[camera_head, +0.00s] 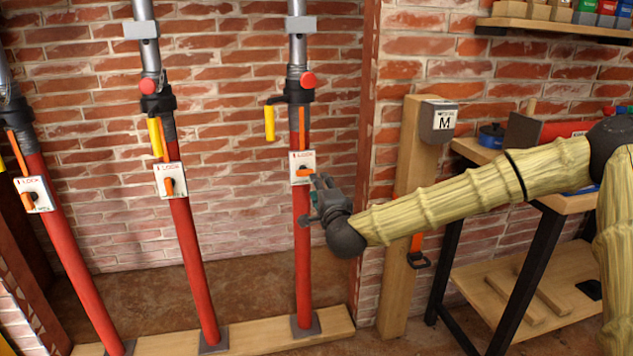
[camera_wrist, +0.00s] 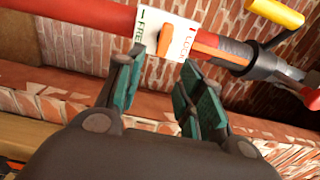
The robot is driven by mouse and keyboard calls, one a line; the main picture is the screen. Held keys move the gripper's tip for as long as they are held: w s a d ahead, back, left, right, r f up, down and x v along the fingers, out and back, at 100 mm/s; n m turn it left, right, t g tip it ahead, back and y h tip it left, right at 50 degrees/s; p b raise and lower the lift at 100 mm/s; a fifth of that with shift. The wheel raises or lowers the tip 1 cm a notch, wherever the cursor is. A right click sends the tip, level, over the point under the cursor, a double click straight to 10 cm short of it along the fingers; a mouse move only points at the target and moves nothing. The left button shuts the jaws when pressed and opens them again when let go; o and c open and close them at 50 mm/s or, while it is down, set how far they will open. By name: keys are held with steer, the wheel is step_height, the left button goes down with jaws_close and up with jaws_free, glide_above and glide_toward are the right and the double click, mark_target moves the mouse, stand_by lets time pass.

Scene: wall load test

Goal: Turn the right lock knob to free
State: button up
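The right prop (camera_head: 302,235) is a red tube with a white lock plate (camera_head: 293,160) on its front. In the wrist view the plate (camera_wrist: 152,24) reads FREE on the left and LOCK on the right. An orange knob (camera_head: 304,171) sits on this plate; it also shows in the wrist view (camera_wrist: 165,43). Which mark it points to I cannot tell surely. My gripper (camera_head: 317,190) is just right of and below the plate. In the wrist view its two green-padded fingers (camera_wrist: 160,64) are apart, with the knob just beyond the gap. I see no contact.
Two similar props, middle (camera_head: 193,255) and left (camera_head: 72,265), stand leaning to the left. A yellow handle (camera_head: 269,123) hangs above the right plate. A wooden post (camera_head: 408,190) and workbench (camera_head: 470,150) stand at right, behind my arm.

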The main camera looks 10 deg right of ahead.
steer(key=shift+s, duration=0.95)
steer(key=s+a+f+n+g+y, duration=0.1)
steer(key=s+a+f+n+g, duration=0.3)
steer(key=f, duration=0.6)
steer(key=s+a+f+n+g+y, duration=0.1)
steer(key=s+a+f+n, duration=0.1)
steer(key=s+f, duration=0.65)
steer(key=s+a+f+n+g+y, duration=0.1)
steer(key=s+a+f+n+g, duration=0.2)
steer(key=f, duration=0.9)
steer(key=s+d+f+n+g, duration=0.2)
steer(key=s+f+n+g, duration=0.1)
steer(key=s+f, duration=0.7)
steer(key=s+d+f+n+g, duration=0.25)
steer(key=s+f, duration=0.45)
steer(key=s, duration=0.6)
steer(key=s+d+f+n+g+h, duration=0.2)
steer(key=s+d, duration=0.2)
steer(key=s, duration=0.3)
steer(key=s+d+f+n+g+h, duration=0.1)
steer(key=s+d+g, duration=0.2)
steer(key=s, duration=0.4)
step_height(320, 180, up, 28)
steer(key=p, duration=2.8)
steer(key=shift+p, duration=0.3)
